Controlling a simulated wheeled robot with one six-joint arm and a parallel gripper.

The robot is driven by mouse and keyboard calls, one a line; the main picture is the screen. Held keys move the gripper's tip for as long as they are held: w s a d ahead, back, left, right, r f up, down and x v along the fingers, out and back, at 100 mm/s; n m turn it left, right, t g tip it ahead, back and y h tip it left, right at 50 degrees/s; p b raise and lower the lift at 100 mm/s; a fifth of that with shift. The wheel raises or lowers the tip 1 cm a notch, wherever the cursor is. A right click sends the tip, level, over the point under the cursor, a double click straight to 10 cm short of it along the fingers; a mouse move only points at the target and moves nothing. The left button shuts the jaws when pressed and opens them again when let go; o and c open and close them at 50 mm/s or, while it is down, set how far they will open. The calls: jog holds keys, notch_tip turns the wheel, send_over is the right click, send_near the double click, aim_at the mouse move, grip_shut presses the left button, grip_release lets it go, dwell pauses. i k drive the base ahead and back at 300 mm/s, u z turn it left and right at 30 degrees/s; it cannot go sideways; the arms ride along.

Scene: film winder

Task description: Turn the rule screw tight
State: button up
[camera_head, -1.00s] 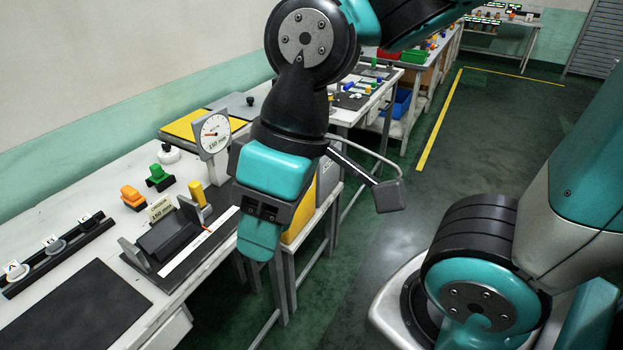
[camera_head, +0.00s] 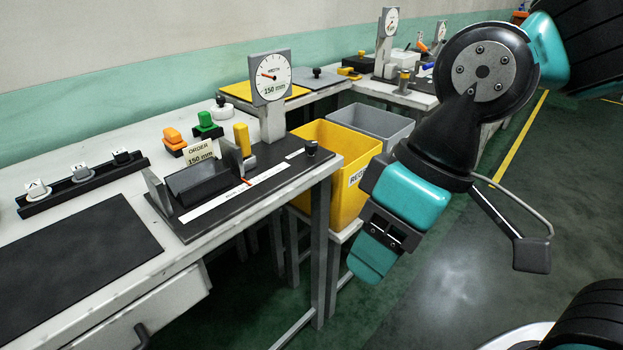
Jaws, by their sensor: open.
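The rule fixture (camera_head: 205,228) is a dark board on the bench with a long white rule strip (camera_head: 235,192) and a red pointer (camera_head: 247,182). A small dark knob (camera_head: 311,149) stands upright at the board's right end; it looks like the rule screw, but how tight it is cannot be told. A yellow upright grip (camera_head: 241,138) stands behind the strip. The order card (camera_head: 200,152) reads 150 mm, and so does the sign under the width dial (camera_head: 271,78). My gripper (camera_head: 372,258) is open and empty, right of the bench end, apart from the knob.
A yellow bin (camera_head: 340,150) and a grey bin (camera_head: 385,125) stand beyond the bench end, behind my gripper in the picture. Orange (camera_head: 174,140) and green (camera_head: 206,124) blocks sit behind the fixture. Open floor lies at right.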

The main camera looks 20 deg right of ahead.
aim_at(310, 147)
jog(key=k, duration=0.25)
jog(key=u, duration=0.5)
jog(key=i, duration=0.8)
jog(key=u, duration=0.35)
